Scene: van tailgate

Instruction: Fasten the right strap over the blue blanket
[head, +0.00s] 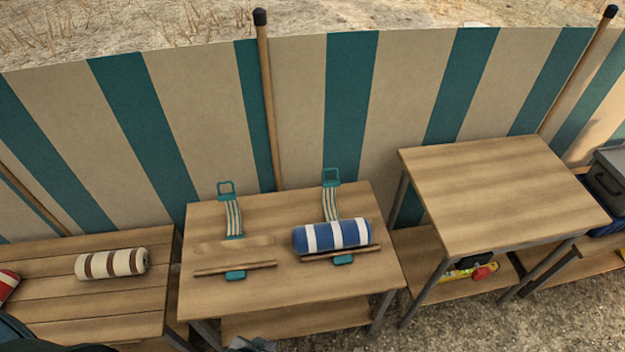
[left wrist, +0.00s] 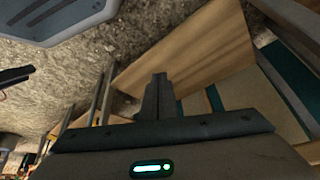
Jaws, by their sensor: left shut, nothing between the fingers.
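The blue blanket (head: 318,236), a roll with white bands, lies on the middle wooden table, at its right side. The right strap (head: 330,205) is striped webbing with a teal buckle frame (head: 331,177) at its back end. It runs from the back edge down behind the roll, and a teal end piece (head: 344,260) shows in front. No webbing shows across the top of the roll. My left gripper (head: 250,344) is at the bottom edge of the head view, in front of the table and away from the strap. Its fingers (left wrist: 158,92) are together and empty in the left wrist view. My right gripper is not seen.
A second strap (head: 233,218) lies left of the blanket, with no roll on it. Thin wooden strips (head: 235,268) lie along the front of both places. A cream striped roll (head: 112,263) lies on the left bench. A taller table (head: 490,190) stands close on the right.

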